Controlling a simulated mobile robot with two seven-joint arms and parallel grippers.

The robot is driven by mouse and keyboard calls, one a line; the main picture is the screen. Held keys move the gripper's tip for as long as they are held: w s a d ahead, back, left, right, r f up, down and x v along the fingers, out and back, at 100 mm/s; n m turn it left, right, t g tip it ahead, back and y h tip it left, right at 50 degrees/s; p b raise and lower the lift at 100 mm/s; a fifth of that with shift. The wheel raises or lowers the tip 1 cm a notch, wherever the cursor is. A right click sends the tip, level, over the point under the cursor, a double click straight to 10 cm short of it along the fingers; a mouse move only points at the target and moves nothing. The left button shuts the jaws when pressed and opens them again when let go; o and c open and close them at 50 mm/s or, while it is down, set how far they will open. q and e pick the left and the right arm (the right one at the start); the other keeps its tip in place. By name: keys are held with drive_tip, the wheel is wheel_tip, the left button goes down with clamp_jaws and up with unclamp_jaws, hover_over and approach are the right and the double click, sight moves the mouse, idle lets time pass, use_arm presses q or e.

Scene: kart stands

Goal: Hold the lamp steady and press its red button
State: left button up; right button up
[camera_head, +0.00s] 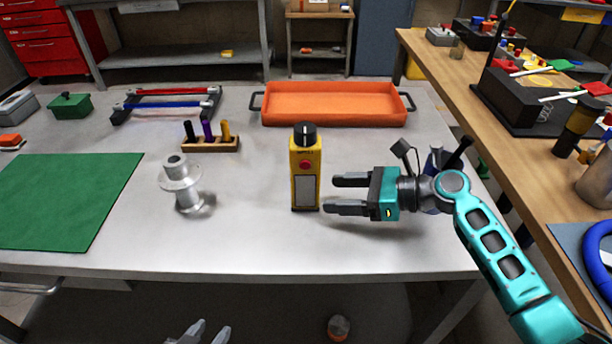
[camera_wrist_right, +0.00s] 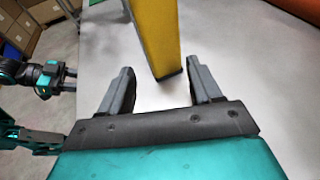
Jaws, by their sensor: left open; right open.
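The lamp (camera_head: 305,185) is a yellow upright box with a black knob on top, a red button (camera_head: 305,165) on its front and a pale panel below. It stands on the grey table. My right gripper (camera_head: 340,194) is open just to the right of the lamp, its fingers pointing at it. In the right wrist view the lamp's yellow side (camera_wrist_right: 158,40) stands just beyond the gap between the open fingers (camera_wrist_right: 158,85). My left gripper (camera_head: 205,332) shows only its fingertips at the bottom edge, open, below the table's front edge and away from the lamp.
A silver flanged part (camera_head: 181,182) stands left of the lamp. Behind are a wooden holder with coloured pegs (camera_head: 210,144) and an orange tray (camera_head: 335,104). A green mat (camera_head: 65,195) lies at left. The table in front of the lamp is clear.

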sight(311, 194)
drive_tip(key=b+x, duration=0.2)
drive_tip(key=x, duration=0.1)
drive_tip(key=shift+f, duration=0.25)
drive_tip(key=shift+w+a+p, duration=0.3)
drive_tip(key=shift+a+p, duration=0.35)
drive_tip(key=shift+a, duration=0.25)
drive_tip(key=shift+w+a+f, duration=0.2)
drive_tip(key=shift+a, duration=0.35)
use_arm(q)
drive_tip(key=shift+w+d+f, duration=0.15)
drive_tip(key=shift+w+f, duration=0.2)
drive_tip(key=shift+f, duration=0.2)
use_arm(e)
drive_tip(key=shift+a+f, duration=0.1)
drive_tip(key=shift+a, duration=0.15)
use_arm(q)
drive_tip(key=shift+s+f, duration=0.2)
use_arm(e)
drive_tip(key=c, duration=0.8)
use_arm(q)
clamp_jaws()
drive_tip(key=shift+w+r, duration=0.1)
